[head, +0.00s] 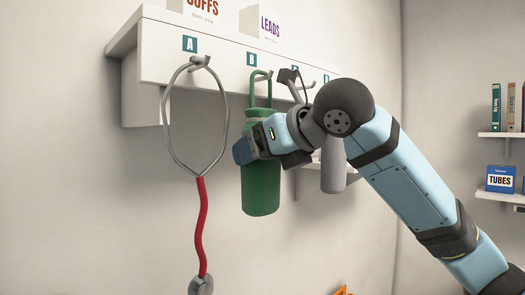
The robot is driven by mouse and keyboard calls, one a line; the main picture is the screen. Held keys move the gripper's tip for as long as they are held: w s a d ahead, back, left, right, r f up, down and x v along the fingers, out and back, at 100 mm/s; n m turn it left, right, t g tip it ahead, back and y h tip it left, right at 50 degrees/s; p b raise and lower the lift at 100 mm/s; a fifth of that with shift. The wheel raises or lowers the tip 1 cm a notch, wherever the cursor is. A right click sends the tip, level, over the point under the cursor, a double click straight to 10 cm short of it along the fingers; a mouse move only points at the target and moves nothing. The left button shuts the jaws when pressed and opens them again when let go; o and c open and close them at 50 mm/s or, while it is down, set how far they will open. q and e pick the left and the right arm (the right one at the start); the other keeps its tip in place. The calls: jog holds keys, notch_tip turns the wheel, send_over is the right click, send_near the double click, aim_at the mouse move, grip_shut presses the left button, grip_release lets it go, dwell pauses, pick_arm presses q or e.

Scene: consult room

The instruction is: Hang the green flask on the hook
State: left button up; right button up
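The green flask (261,188) is upright below the rack, under the letter plate that seems to read B. Its thin green loop (252,92) rises to the hook (263,76) there and overlaps it in the picture; I cannot tell whether it rests on the hook. My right gripper (243,150) reaches in from the right across the flask's upper body. One blue-tipped finger shows in front of the flask; the other is hidden, so I cannot tell whether the gripper is closed on it. My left gripper is not in view.
A stethoscope (202,215) with a red tube hangs on the hook at A, just left of the flask. A grey flask (333,165) hangs partly behind my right arm. The white rack (215,55) runs along the wall. Shelves with books and a TUBES box (500,179) are at right.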

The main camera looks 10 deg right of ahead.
jog(key=o, duration=1)
jog(key=shift+s, duration=0.1)
